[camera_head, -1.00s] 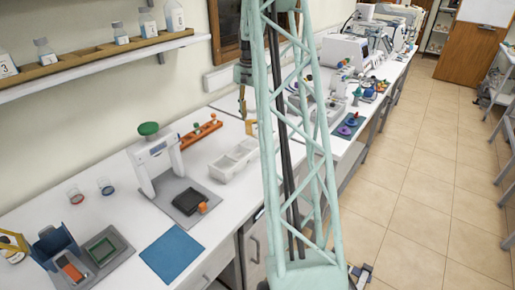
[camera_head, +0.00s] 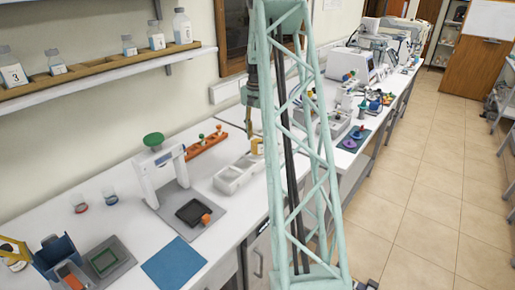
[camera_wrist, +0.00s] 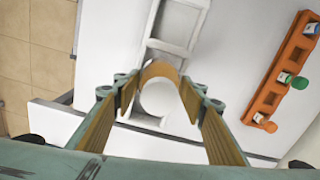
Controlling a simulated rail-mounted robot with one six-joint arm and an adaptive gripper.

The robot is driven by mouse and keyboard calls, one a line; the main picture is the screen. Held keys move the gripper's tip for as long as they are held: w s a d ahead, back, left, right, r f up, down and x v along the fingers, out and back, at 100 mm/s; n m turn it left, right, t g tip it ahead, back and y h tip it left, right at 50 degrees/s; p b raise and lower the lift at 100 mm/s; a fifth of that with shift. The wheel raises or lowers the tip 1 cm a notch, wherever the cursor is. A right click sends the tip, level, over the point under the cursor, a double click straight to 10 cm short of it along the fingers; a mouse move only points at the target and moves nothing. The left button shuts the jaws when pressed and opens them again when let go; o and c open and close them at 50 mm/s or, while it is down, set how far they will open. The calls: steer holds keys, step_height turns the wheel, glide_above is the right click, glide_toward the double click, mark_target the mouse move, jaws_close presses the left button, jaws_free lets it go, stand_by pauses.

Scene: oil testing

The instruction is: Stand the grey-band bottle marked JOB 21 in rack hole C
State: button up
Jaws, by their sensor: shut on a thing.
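My gripper (camera_head: 256,141) is over the bench near the white divided tray, partly hidden behind my own column in the head view. In the wrist view its two tan fingers (camera_wrist: 160,88) are closed around a bottle with a round white top (camera_wrist: 158,98), seen from above. Its band and JOB mark cannot be read. An orange rack (camera_head: 205,143) stands behind the tray, with small capped containers in it. In the wrist view this rack (camera_wrist: 268,92) lies to the right of the gripper, apart from it. Hole letters cannot be read.
The white tray (camera_head: 227,185) sits close under the gripper. A blue mat (camera_head: 172,262), a grey-green tray and a blue holder lie at the front left. Bottles stand on the wall shelf (camera_head: 110,64).

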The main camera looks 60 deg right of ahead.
mark_target(257, 145)
steer(key=shift+f, duration=0.9)
steer(key=shift+f, duration=1.85)
steer(key=shift+f, duration=0.2)
steer(key=o, duration=1.2)
steer(key=shift+r, duration=0.15)
steer(key=shift+r, duration=6)
